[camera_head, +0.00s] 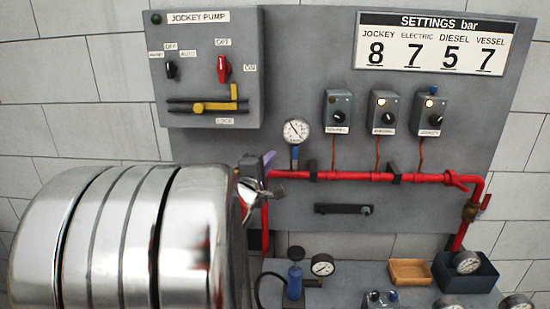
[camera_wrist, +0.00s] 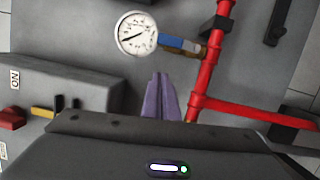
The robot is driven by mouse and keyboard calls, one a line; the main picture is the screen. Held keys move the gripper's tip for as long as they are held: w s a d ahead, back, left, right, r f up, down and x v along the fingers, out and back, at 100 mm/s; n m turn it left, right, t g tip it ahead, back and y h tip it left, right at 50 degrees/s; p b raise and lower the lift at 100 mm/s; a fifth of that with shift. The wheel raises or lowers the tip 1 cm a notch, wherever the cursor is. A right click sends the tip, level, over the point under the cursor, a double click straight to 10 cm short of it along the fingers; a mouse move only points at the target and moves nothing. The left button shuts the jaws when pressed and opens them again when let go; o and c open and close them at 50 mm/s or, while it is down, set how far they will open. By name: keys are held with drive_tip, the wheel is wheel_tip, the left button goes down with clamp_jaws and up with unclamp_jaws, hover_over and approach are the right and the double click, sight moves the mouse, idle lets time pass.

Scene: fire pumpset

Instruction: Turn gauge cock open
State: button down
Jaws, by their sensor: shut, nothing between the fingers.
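The gauge cock (camera_head: 295,153) is a small fitting with a blue handle below a round white gauge (camera_head: 296,131), above the red pipe. In the wrist view the blue handle (camera_wrist: 174,43) lies along the stem between the gauge (camera_wrist: 136,34) and the brass fitting (camera_wrist: 205,50) at the red pipe. My gripper (camera_head: 268,159) has purple fingers and is left of the cock in the head view. In the wrist view its fingers (camera_wrist: 158,78) are together and empty, pointing toward the handle with a gap between. My arm hides part of the left end of the pipe.
The red pipe (camera_head: 360,176) runs across the grey panel, with several black clamps. A jockey pump box (camera_head: 205,95) is at the upper left of the panel. Pressure switches (camera_head: 384,112) sit right of the gauge. Below is a bench with a wooden tray (camera_head: 410,283) and loose gauges.

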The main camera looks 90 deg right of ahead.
drive_tip(key=v, duration=0.8)
drive_tip(key=shift+w+d, duration=0.1)
drive_tip(key=shift+w, duration=0.05)
idle(0.4)
